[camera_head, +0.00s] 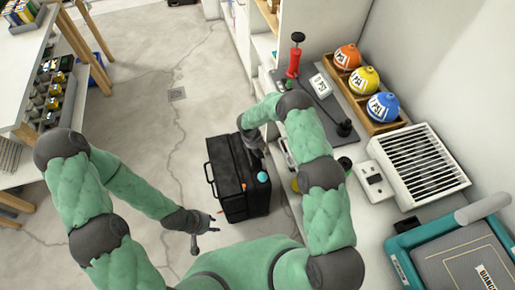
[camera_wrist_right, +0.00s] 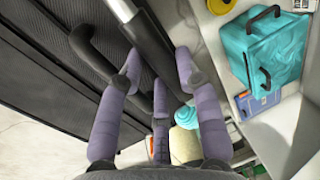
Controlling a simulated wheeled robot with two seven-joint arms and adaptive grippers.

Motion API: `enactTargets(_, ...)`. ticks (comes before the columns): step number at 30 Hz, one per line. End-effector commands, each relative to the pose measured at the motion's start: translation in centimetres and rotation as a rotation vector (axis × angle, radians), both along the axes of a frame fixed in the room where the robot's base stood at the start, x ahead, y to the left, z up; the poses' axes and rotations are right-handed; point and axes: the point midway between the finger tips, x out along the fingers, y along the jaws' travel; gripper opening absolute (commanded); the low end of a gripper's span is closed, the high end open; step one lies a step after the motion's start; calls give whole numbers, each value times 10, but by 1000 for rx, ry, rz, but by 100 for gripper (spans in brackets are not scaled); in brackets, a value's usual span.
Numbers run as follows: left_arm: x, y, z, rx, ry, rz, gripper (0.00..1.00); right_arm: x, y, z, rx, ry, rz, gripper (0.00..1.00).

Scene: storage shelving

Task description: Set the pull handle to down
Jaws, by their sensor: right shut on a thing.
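A black suitcase (camera_head: 228,180) stands on the floor in front of me, left of the shelving. It also fills the left of the right wrist view (camera_wrist_right: 55,75), with a dark carry handle (camera_wrist_right: 90,52) on its face. Its pull handle (camera_wrist_right: 148,38) is a dark bar with a light grey part, running between the fingers of my right gripper (camera_wrist_right: 158,72). In the head view my right gripper (camera_head: 252,142) is at the suitcase's top end and largely hides the pull handle. How far the handle is extended is unclear. My left gripper (camera_head: 205,230) is empty, fingers spread, left of the suitcase's near end.
A shelf table (camera_head: 25,75) stands at left. The floor between (camera_head: 150,100) is clear.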

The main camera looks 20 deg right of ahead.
Motion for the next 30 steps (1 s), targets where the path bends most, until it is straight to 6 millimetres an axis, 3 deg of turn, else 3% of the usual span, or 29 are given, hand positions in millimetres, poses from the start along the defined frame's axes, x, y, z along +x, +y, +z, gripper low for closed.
enactTargets(7, 0, 0, 0, 0, -1, 0, 35, -1, 0, -4, 5, 0, 2, 0)
enactTargets(8, 0, 0, 0, 0, -1, 0, 35, -1, 1, -4, 5, 0, 2, 40)
enactTargets(10, 0, 0, 0, 0, -1, 0, 35, -1, 1, -4, 5, 1, 2, 59)
enactTargets(22, 0, 0, 1, 0, -1, 0, 35, 0, 1, 1, 3, -2, 1, 59)
enactTargets(30, 0, 0, 1, 0, -1, 0, 35, 0, 9, 42, 3, -5, 2, 59)
